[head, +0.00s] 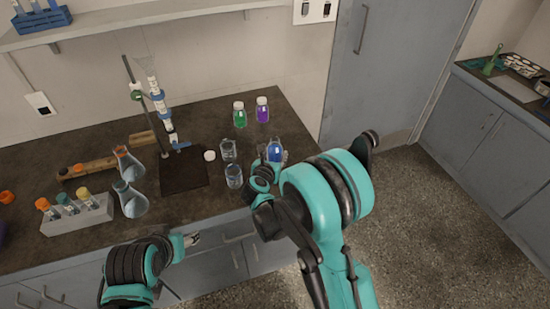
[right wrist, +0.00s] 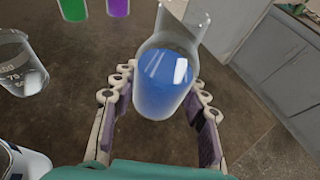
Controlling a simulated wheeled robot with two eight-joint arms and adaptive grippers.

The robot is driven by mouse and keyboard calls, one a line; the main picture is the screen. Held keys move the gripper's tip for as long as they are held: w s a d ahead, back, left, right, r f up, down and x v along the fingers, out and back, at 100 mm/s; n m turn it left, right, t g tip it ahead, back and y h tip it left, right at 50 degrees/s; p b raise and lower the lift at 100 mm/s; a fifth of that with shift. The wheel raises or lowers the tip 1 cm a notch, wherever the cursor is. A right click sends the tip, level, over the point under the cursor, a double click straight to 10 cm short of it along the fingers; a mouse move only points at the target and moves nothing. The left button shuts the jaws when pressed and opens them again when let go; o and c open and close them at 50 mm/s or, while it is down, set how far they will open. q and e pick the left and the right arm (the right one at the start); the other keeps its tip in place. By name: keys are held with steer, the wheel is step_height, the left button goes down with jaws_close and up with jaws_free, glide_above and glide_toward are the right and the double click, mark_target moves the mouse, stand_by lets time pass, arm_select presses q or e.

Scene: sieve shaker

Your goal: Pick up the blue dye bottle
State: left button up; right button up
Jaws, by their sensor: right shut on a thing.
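The blue dye bottle (head: 275,153) is near the right front edge of the dark counter. In the right wrist view, the blue dye bottle (right wrist: 165,85) sits between the two fingers of my right gripper (right wrist: 160,112), which is shut on it. The bottle looks upright, and its top shows no cap. In the head view the right gripper (head: 268,164) is partly hidden by my own arm. My left gripper (head: 192,240) is low in front of the counter edge, away from the bottle; its fingers are too small to judge.
Green (head: 240,115) and purple (head: 262,110) bottles stand behind. Two glass beakers (head: 228,150) (head: 234,176) are close on the left, with a white cap (head: 209,156) beside them. A burette stand (head: 133,95), flasks (head: 130,200) and a tube rack (head: 78,216) are farther left.

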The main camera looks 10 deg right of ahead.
steer(key=s+d+r+p, duration=0.3)
steer(key=s+d+r, duration=0.4)
steer(key=d, duration=0.2)
steer(key=s+a+r+n+y, duration=0.1)
steer(key=s+r, duration=0.3)
steer(key=s, duration=0.1)
steer(key=shift+s+a+r, duration=0.25)
steer(key=shift+s+a, duration=0.15)
